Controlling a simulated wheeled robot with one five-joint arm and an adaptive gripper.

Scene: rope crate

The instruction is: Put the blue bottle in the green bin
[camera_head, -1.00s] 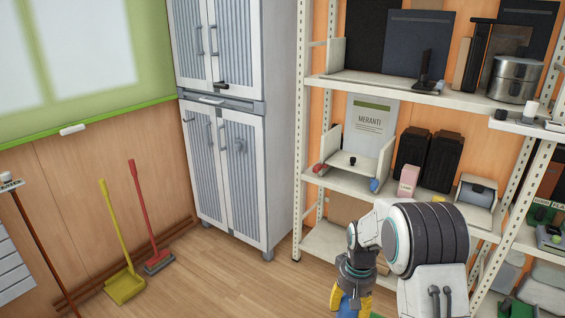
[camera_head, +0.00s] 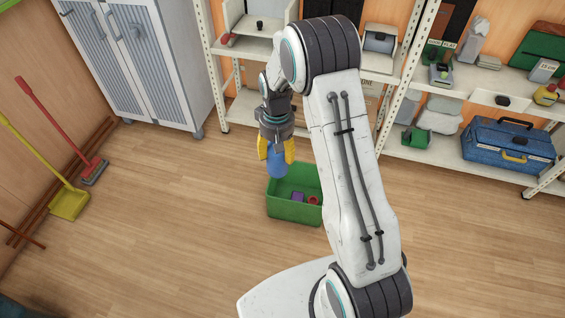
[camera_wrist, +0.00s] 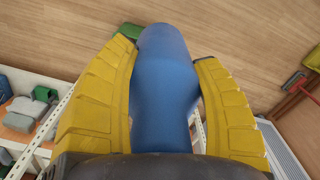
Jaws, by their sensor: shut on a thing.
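The blue bottle (camera_head: 277,161) hangs below my gripper (camera_head: 276,150) in the head view. The yellow fingers are shut on it, one on each side; the wrist view shows the bottle (camera_wrist: 164,85) between both fingers (camera_wrist: 165,90). The green bin (camera_head: 295,213) stands on the floor. The bottle is in front of the bin's upper left part in the picture; I cannot tell its exact height over the bin. A purple block (camera_head: 298,197) and a small red item (camera_head: 314,200) lie inside the bin. In the wrist view a bit of green (camera_wrist: 130,31) shows behind the bottle.
White shelving (camera_head: 392,150) stands behind the bin, with a blue toolbox (camera_head: 508,148) on its low shelf at right. A grey cabinet (camera_head: 150,60) is at upper left. The floor left of the bin is clear.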

